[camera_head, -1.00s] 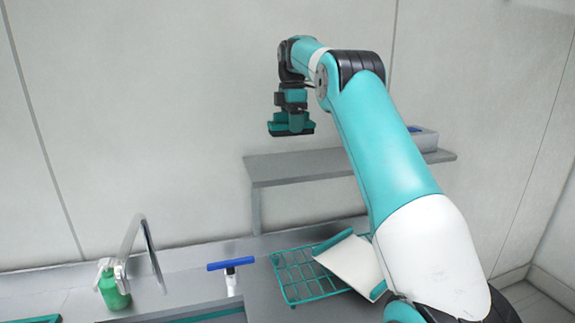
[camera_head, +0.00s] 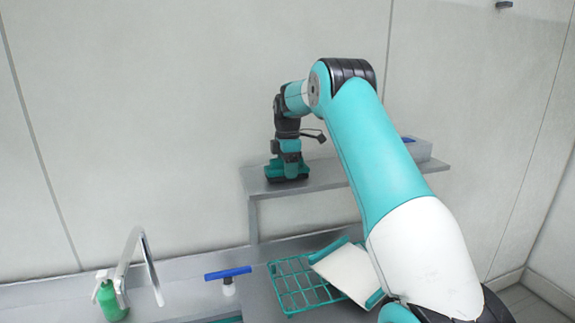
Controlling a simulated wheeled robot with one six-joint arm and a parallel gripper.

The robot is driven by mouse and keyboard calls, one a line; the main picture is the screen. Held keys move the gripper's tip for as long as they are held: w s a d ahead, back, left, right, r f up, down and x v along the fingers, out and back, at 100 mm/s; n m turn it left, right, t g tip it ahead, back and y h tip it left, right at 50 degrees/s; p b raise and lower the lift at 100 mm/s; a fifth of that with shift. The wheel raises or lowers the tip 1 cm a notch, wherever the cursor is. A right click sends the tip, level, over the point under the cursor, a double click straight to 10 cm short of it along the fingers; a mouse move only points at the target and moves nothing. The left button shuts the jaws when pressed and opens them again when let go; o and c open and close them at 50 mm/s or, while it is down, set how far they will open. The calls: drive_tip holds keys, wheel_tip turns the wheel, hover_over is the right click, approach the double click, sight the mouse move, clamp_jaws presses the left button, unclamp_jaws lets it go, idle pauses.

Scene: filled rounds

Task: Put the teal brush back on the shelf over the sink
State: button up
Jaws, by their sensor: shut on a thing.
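My gripper (camera_head: 289,158) points down at the left end of the grey shelf (camera_head: 325,178) and is shut on the teal brush (camera_head: 287,172). The brush is level, with its dark underside at the shelf's top surface. It looks to be touching the shelf or just over it; I cannot tell which. My gripper hides part of the brush's top. My arm crosses in front of the shelf's right part.
A grey box (camera_head: 417,149) with something blue stands on the shelf's right end. Below are a teal wire rack (camera_head: 298,284) with a white board (camera_head: 346,272), a blue-headed squeegee (camera_head: 228,274), a tap (camera_head: 135,262) and a green bottle (camera_head: 111,299). The shelf's middle looks clear.

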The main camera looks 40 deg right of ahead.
drive_tip(key=shift+f, duration=0.1)
drive_tip(key=shift+f, duration=0.15)
drive_tip(key=o, duration=1)
drive_tip(key=shift+o, duration=0.2)
drive_tip(key=r+b, duration=0.4)
drive_tip(key=shift+d+r, duration=0.2)
drive_tip(key=shift+r, duration=0.2)
wheel_tip(320, 180, up, 13)
drive_tip(key=p, duration=0.3)
drive_tip(key=shift+f, duration=0.15)
